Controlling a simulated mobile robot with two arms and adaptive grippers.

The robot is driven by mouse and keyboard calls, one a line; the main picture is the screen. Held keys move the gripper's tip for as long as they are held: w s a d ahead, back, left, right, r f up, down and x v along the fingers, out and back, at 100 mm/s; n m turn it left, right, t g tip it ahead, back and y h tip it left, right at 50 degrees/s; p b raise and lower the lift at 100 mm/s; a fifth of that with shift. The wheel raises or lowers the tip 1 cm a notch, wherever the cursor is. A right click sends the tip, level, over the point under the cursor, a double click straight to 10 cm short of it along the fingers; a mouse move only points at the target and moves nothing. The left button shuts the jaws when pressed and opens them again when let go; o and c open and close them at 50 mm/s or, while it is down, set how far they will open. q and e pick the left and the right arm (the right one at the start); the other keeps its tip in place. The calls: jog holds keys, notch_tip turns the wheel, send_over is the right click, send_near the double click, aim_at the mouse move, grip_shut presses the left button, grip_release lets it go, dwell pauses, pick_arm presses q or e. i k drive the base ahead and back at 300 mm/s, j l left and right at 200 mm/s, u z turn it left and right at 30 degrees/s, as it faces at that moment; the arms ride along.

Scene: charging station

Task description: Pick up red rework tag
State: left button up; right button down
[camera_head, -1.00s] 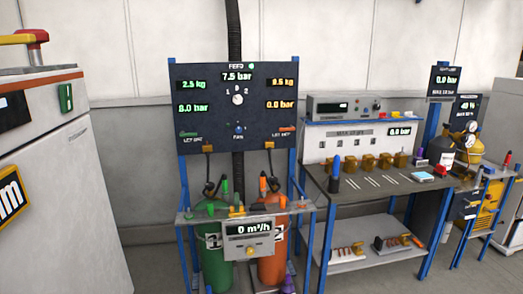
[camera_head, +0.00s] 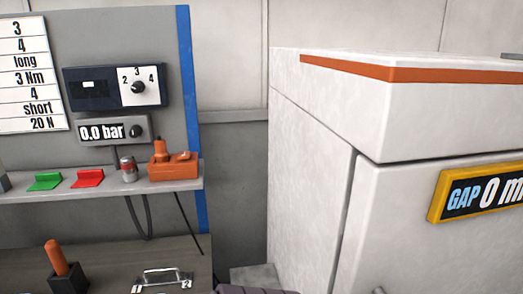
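A small flat red piece (camera_head: 88,178) lies on the narrow grey shelf at the left, beside a similar green piece (camera_head: 45,181). It may be the red rework tag, but I see no writing on it. Neither of my grippers shows clearly in the head view. A dark ridged edge shows at the bottom middle, and I cannot tell what it is.
The grey shelf (camera_head: 125,187) also holds a small red and grey can (camera_head: 128,169) and an orange block (camera_head: 173,171). Below is a bench with an orange-handled tool (camera_head: 61,268) and a metal handle (camera_head: 162,279). A large white cabinet (camera_head: 310,150) fills the right.

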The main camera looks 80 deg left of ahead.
aim_at(88, 178)
jog(key=u, duration=4.1)
jog(key=k+j, duration=0.1)
jog(key=j, duration=0.6)
jog(key=k+u, duration=0.05)
